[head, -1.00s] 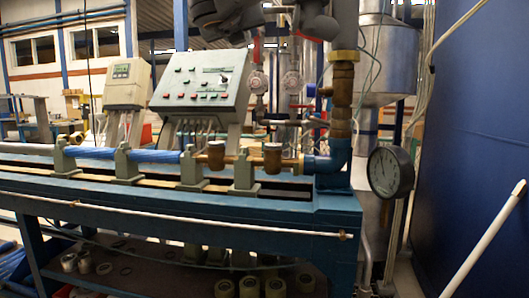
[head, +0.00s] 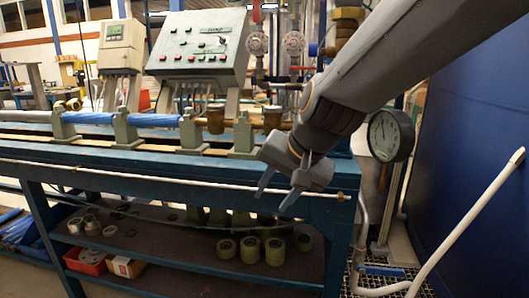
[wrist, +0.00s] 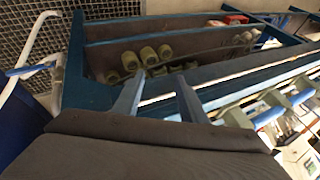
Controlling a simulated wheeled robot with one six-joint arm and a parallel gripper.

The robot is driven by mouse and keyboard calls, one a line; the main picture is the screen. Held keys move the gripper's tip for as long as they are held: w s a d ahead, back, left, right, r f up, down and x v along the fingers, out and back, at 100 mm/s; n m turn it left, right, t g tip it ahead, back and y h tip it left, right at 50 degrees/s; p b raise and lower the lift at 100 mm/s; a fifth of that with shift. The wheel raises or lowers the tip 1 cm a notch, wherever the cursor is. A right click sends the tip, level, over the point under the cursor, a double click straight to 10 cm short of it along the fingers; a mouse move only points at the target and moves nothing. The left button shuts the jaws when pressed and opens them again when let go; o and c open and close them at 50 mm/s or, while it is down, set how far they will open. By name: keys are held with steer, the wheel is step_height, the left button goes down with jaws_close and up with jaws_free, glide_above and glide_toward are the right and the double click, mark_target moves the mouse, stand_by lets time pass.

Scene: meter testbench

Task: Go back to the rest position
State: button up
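My gripper (head: 272,201) hangs in front of the blue bench's front beam in the head view, at the end of my grey arm, which comes in from the upper right. Its two fingers point down and to the left, are spread apart, and hold nothing. In the wrist view the fingers of my gripper (wrist: 158,98) also show apart, with no object between them. Part of the bench's right end is hidden behind my arm.
The blue bench (head: 140,178) carries a pipe line with brass fittings. Its lower shelf (head: 170,262) holds several rings. A round gauge (head: 391,135) stands right of my arm. A control panel (head: 197,47) stands behind. A white pipe (head: 465,225) and blue wall (head: 480,110) are at right.

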steer(key=s+d+f+n+g+h, duration=0.2)
steer(key=s+d+f+n+g, duration=0.1)
steer(key=s+d+f, duration=0.4)
steer(key=s+d+f+n+g+h, duration=0.1)
steer(key=s+d+f+n+g, duration=0.25)
steer(key=s, duration=0.65)
steer(key=d+r+m+t+p, duration=0.1)
steer(key=d+r+p, duration=0.5)
steer(key=p, duration=0.7)
steer(key=shift+w+d+r+m+h, duration=0.15)
steer(key=shift+d+r+m+h, duration=0.2)
steer(key=shift+r+m, duration=0.4)
